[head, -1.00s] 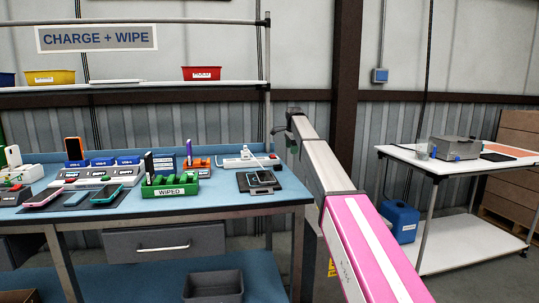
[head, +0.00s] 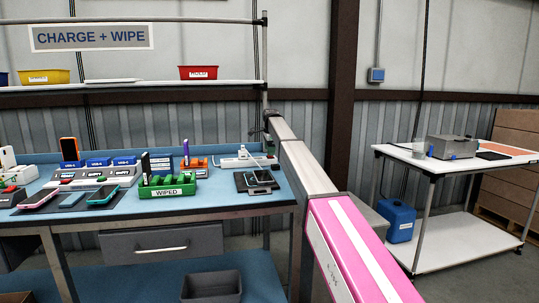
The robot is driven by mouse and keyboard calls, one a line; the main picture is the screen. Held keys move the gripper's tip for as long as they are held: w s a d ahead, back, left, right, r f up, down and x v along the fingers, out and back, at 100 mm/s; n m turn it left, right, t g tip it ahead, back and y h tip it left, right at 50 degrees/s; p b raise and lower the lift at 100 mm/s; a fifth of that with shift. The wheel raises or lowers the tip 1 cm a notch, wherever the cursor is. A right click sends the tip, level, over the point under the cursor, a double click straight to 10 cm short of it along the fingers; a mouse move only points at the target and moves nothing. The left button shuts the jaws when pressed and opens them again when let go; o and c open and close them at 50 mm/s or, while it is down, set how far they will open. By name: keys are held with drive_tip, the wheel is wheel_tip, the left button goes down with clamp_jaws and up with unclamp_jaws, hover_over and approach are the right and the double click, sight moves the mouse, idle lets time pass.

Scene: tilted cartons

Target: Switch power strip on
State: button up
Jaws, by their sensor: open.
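The white power strip (head: 236,163) lies on the blue workbench (head: 215,204), near its back edge and right of the middle. A cable rises beside its right end. Its switch is too small to make out. My arm reaches in from the bottom right toward the bench's right end. At its far end, my gripper (head: 269,124) shows small and dark, up and to the right of the power strip and apart from it in the picture. It is open and holds nothing that I can see. Its fingertips are hard to make out.
The green WIPED rack (head: 168,190) stands in front and left of the strip. A dark pad with a phone (head: 260,178) lies in front and right. Chargers and several phones fill the left side. A shelf (head: 150,85) spans above. A white table (head: 455,168) stands right.

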drive_tip(key=shift+w+f, duration=0.2)
drive_tip(key=shift+f, duration=1.05)
drive_tip(key=c, duration=0.9)
drive_tip(key=shift+w+a+g, duration=0.1)
drive_tip(key=shift+w+g, duration=0.1)
drive_tip(key=shift+g, duration=0.5)
drive_tip(key=o, duration=0.9)
drive_tip(key=shift+r, duration=0.1)
